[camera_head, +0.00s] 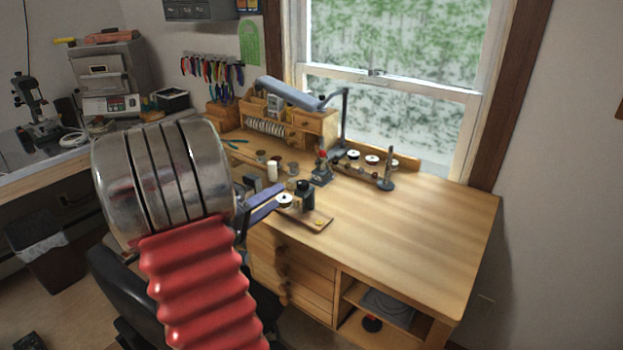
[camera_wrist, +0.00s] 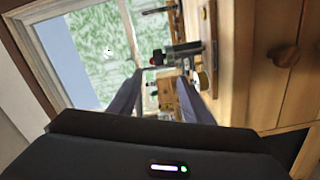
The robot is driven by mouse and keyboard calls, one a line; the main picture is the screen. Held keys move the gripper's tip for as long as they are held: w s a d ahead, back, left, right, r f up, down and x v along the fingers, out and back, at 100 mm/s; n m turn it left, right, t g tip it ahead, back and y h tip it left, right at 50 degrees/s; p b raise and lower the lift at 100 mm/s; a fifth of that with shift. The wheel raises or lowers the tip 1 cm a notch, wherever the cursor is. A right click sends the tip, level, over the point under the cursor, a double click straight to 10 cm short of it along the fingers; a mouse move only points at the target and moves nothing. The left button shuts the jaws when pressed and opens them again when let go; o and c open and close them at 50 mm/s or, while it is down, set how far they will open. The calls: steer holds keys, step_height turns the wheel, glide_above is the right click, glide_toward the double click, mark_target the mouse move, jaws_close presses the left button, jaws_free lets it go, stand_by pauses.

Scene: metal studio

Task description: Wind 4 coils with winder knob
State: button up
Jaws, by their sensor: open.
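A small winder (camera_head: 305,196) with a dark upright body and black round top stands on a wooden board (camera_head: 317,217) on the workbench. A white spool (camera_head: 285,200) shows at its left and a small brass-coloured piece lies at the board's front. I cannot tell for sure which part is the knob. My gripper (camera_head: 279,195) is open, with two blue-grey fingers pointing at the winder from the left. Nothing shows between the fingers. In the wrist view my gripper (camera_wrist: 160,76) has dark winder parts (camera_wrist: 182,51) just beyond its tips; contact cannot be told.
The wooden workbench (camera_head: 430,219) is clear on its right side. A red-topped tool (camera_head: 321,170), small jars and a dark upright post (camera_head: 388,170) stand behind the winder. A lamp (camera_head: 290,93) arches over the back. A black chair (camera_head: 118,285) is below left.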

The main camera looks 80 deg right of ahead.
mark_target(303, 186)
steer(key=shift+s+a+r+m+g+y, duration=0.1)
steer(key=shift+s+m+g, duration=0.1)
steer(key=shift+m, duration=2.35)
steer(key=shift+s+d+r+m+g+y, duration=0.1)
steer(key=shift+s+r+m+g, duration=0.1)
steer(key=shift+m, duration=2.3)
steer(key=shift+s+a+r+m+g+y, duration=0.1)
steer(key=shift+m+g, duration=0.1)
steer(key=shift+m, duration=2.35)
steer(key=x, duration=1.4)
steer(key=shift+a, duration=0.1)
steer(key=c, duration=1)
steer(key=shift+c, duration=0.2)
